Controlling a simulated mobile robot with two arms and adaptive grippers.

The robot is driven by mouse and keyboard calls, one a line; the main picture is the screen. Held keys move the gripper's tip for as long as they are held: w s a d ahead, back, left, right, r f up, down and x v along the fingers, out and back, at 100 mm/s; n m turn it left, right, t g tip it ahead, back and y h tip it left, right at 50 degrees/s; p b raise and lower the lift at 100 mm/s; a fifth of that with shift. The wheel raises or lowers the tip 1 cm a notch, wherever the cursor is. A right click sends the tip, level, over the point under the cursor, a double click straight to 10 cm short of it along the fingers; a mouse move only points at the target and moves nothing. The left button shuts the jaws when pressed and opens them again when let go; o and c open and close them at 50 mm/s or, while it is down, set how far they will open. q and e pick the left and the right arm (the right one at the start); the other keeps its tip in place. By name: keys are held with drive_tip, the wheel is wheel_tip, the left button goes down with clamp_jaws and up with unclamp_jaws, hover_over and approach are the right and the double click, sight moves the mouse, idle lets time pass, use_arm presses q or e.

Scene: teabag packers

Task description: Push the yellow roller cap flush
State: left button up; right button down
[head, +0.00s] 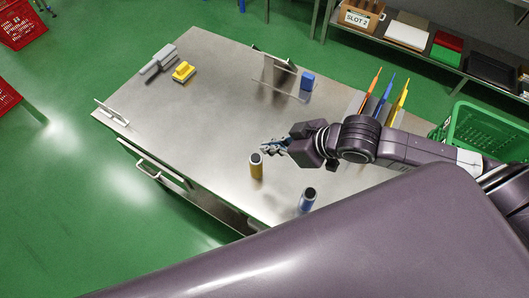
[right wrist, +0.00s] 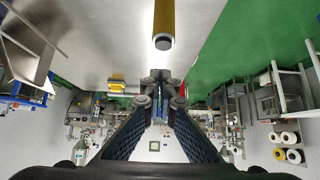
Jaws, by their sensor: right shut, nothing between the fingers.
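The yellow roller (head: 256,170) stands upright near the front edge of the metal table, with a dark top end (head: 256,158). I cannot tell whether that cap sits flush. In the right wrist view the yellow roller (right wrist: 164,16) shows at the top, its dark end (right wrist: 163,42) towards my fingers. My right gripper (head: 266,147) is shut and empty, just beyond and slightly right of the roller's top in the head view. Its closed fingertips (right wrist: 160,78) appear apart from the roller in the right wrist view. My left gripper is not in view.
A blue roller (head: 307,203) stands to the right of the yellow one. A green basket (head: 487,132) is at right. The table's left-middle is clear.

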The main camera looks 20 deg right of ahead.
sight(256, 156)
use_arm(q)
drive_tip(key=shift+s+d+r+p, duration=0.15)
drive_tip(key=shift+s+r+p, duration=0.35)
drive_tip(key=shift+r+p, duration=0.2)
use_arm(e)
drive_tip(key=shift+w+a+f, duration=0.15)
drive_tip(key=shift+w+f, duration=0.05)
drive_tip(key=shift+f, duration=0.75)
drive_tip(key=shift+w+a+f, duration=0.2)
drive_tip(key=shift+f, duration=0.75)
drive_tip(key=shift+w+a+f, duration=0.15)
drive_tip(key=shift+w+f, duration=0.05)
drive_tip(key=shift+f, duration=0.75)
